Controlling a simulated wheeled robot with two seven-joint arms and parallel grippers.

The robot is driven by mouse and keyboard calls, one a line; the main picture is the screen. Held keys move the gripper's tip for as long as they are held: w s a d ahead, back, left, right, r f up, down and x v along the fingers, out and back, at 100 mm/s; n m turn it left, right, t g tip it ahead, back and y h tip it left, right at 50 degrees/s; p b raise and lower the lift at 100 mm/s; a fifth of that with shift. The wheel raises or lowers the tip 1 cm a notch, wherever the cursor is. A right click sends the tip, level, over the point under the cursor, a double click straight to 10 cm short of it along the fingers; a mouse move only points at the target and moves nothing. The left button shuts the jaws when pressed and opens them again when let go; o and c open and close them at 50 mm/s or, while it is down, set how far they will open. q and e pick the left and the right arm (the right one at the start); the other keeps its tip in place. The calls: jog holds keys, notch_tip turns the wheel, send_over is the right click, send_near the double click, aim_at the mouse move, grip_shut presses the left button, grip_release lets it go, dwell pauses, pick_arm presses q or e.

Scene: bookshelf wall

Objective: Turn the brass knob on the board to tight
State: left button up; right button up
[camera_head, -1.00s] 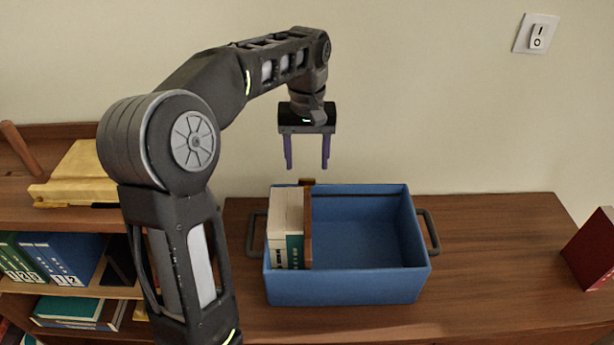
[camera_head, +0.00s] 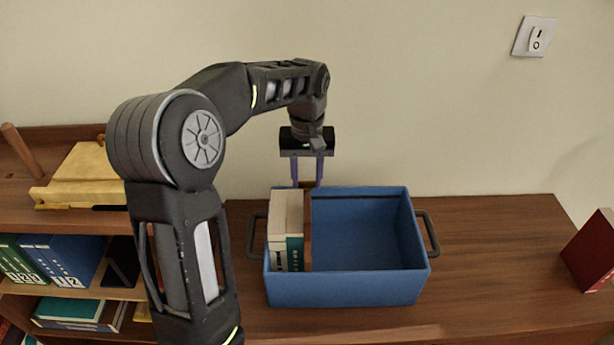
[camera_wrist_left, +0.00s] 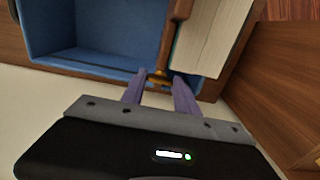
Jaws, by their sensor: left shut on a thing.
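The brown board (camera_head: 308,232) stands upright in the blue box (camera_head: 345,290), pressed beside the books. It also shows in the left wrist view (camera_wrist_left: 174,40). The small brass knob (camera_wrist_left: 158,76) is at the board's back end, by the box's back wall; in the head view it is mostly hidden between the fingers. My left gripper (camera_head: 308,184) points down at the back rim of the box. Its purple fingers are closed on the knob from both sides. The knob's turn angle and any marking are too small to tell. My right gripper is not in view.
White and green books (camera_head: 285,225) fill the box's left end; its right part is empty. The box has dark side handles. A red book (camera_head: 592,250) stands at the right on the wooden top. A shelf with books is at the left. A wall switch (camera_head: 535,37) is above right.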

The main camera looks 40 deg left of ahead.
pick_arm(q)
grip_shut()
jog(key=shift+m, duration=0.5)
jog(key=m, duration=0.5)
jog(key=shift+m, duration=0.3)
jog(key=m, duration=0.7)
jog(key=shift+p, duration=0.4)
jog(key=o, duration=0.6)
grip_release()
